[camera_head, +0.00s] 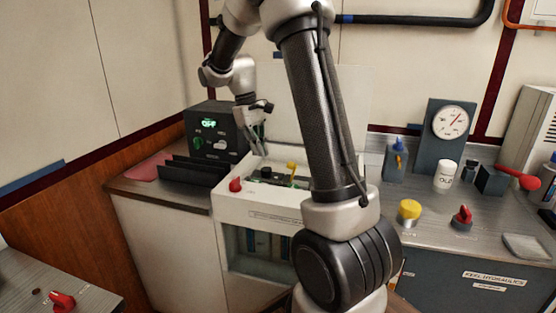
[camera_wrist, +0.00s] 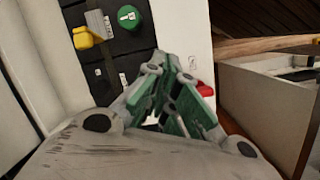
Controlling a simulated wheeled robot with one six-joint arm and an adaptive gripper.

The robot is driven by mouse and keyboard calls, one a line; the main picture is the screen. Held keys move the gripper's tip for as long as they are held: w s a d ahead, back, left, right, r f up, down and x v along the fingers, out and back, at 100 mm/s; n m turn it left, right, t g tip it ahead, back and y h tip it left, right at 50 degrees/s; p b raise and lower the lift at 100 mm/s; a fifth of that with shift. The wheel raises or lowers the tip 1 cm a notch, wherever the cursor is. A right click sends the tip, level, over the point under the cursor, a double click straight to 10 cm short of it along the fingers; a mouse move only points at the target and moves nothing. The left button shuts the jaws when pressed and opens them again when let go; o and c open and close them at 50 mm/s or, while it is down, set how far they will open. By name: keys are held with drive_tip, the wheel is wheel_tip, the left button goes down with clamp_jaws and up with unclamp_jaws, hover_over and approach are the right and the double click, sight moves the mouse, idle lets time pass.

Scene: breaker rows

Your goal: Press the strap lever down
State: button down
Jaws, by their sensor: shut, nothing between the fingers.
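An open white box (camera_head: 262,207) on the counter holds a dark panel, also in the wrist view (camera_wrist: 128,53). A yellow part (camera_head: 292,167) stands up from the panel; in the wrist view the yellow piece (camera_wrist: 82,37) adjoins a short grey bar (camera_wrist: 99,25). A green round knob (camera_wrist: 129,17) is beside them. I cannot tell which part is the strap lever. A red knob (camera_head: 235,185) is on the box's front left; a red part (camera_wrist: 205,89) shows partly behind my fingers. My gripper (camera_head: 264,152) is shut and empty above the panel's left part, apart from the yellow part.
A dark unit with a lit green display (camera_head: 209,123) and black upright plates (camera_head: 190,170) stand left of the box. My arm hides the box's right side. Right on the counter are a yellow knob (camera_head: 409,210), a red knob (camera_head: 463,215), a white jar (camera_head: 445,177) and a gauge (camera_head: 454,122).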

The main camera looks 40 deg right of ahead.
drive_tip(key=w+d+f+n+g+h, duration=0.1)
drive_tip(key=w+d+f+n, duration=0.1)
drive_tip(key=w, duration=0.4)
drive_tip(key=w+d+f+n+g+h, duration=0.1)
drive_tip(key=w+d+f, duration=0.15)
drive_tip(key=w, duration=0.25)
drive_tip(key=r+n, duration=0.1)
drive_tip(key=w+d+r, duration=0.1)
drive_tip(key=r, duration=0.1)
drive_tip(key=r+n, duration=0.1)
drive_tip(key=r, duration=0.1)
drive_tip(key=shift+w+d+n, duration=0.25)
drive_tip(key=shift+w+n, duration=0.05)
drive_tip(key=shift+w, duration=0.1)
drive_tip(key=shift+s+d+f, duration=0.9)
drive_tip(key=shift+s+f, duration=0.25)
drive_tip(key=shift+f, duration=0.45)
drive_tip(key=shift+s+d+f, duration=0.9)
drive_tip(key=shift+s+f, duration=0.3)
drive_tip(key=shift+f, duration=0.4)
drive_tip(key=shift+s+d+f, duration=0.9)
drive_tip(key=shift+s+f, duration=0.25)
drive_tip(key=shift+f, duration=0.45)
